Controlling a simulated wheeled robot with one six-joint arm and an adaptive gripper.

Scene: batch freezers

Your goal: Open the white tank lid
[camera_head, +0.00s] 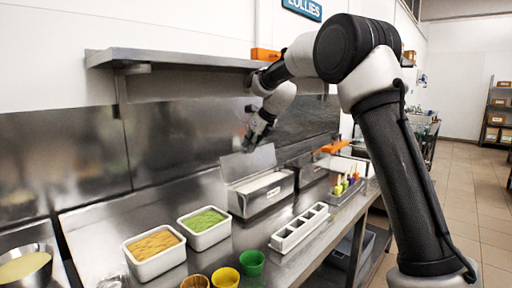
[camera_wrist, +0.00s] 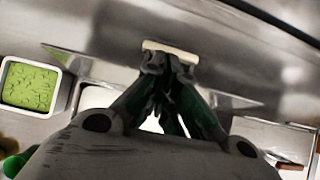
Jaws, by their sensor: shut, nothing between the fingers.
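A metal tank (camera_head: 266,201) stands on the counter against the back wall, with a white surface inside its top. Its flat grey lid (camera_head: 246,163) is tilted up at the back of the tank. My gripper (camera_head: 249,140) is just above the lid's upper edge in the head view. In the wrist view my gripper (camera_wrist: 170,70) has its fingers together and empty, their tips close to a cream-coloured bar (camera_wrist: 171,51). I cannot tell whether they touch it. White parts of the tank (camera_wrist: 97,98) show behind the fingers; the rest is hidden by the gripper.
White tubs of green (camera_head: 205,222) and orange (camera_head: 153,246) filling stand left of the tank. A sectioned white tray (camera_head: 299,228) and a rack of coloured bottles (camera_head: 346,184) are in front and right. A metal shelf (camera_head: 180,58) runs above the counter.

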